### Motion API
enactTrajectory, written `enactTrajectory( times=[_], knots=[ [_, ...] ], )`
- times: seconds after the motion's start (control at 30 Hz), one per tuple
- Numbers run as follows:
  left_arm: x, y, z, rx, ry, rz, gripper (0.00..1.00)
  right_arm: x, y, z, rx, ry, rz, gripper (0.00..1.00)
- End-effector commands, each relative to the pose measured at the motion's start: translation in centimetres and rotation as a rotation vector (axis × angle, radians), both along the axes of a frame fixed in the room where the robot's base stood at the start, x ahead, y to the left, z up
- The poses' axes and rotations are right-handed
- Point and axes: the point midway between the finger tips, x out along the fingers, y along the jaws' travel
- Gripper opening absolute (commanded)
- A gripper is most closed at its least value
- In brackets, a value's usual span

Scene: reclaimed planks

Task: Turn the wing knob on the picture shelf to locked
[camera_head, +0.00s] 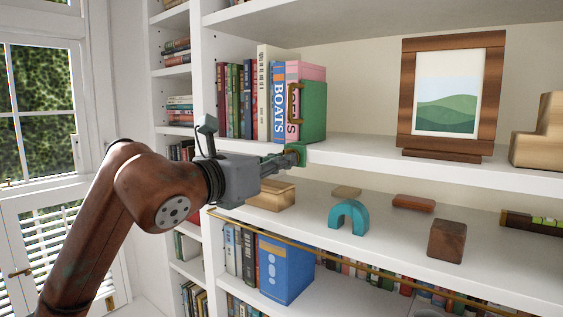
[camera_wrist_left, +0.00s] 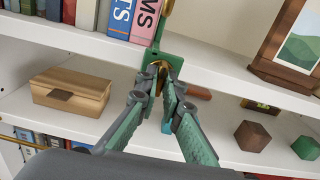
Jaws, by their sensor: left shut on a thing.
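The picture shelf (camera_head: 360,155) is the white board that carries the framed picture. A green mount (camera_wrist_left: 157,56) sits at its front edge, and it also shows in the head view (camera_head: 297,147). The brass wing knob (camera_wrist_left: 159,79) shows as a small piece between my left fingers. My left gripper (camera_wrist_left: 160,74) is shut on it, one finger on each side. In the head view, my left gripper (camera_head: 294,157) reaches the shelf edge from the left and hides the knob. The knob's exact angle and any locked mark cannot be read. My right gripper is not in view.
Books (camera_head: 263,92) and a green block with a brass handle (camera_head: 314,112) stand above. A framed picture (camera_head: 451,95) stands at right. On the shelf below are a wooden box (camera_wrist_left: 72,92), a turquoise arch (camera_head: 348,217) and a brown cube (camera_head: 446,241).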

Motion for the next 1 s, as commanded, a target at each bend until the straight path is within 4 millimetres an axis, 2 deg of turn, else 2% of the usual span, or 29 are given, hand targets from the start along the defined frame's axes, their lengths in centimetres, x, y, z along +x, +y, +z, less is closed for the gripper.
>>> enactTrajectory(
  times=[0.2, 0.23, 0.47, 0.8, 1.0],
  knots=[
    [0.0, 0.0, 0.0, -0.002, 0.001, 0.000, 0.00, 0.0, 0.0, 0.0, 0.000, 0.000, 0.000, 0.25],
    [0.0, 0.0, 0.0, -0.001, 0.001, 0.000, 0.08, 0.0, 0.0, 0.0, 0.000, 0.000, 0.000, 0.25],
    [0.0, 0.0, 0.0, 0.000, 0.000, 0.000, 0.24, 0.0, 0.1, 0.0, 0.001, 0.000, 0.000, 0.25],
    [-0.3, 0.2, 0.1, -0.001, -0.001, 0.000, 0.25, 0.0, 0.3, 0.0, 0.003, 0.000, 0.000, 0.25],
    [-2.5, 2.0, 0.1, 0.001, -0.004, 0.002, 0.25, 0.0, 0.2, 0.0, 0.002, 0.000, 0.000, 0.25]
  ],
)
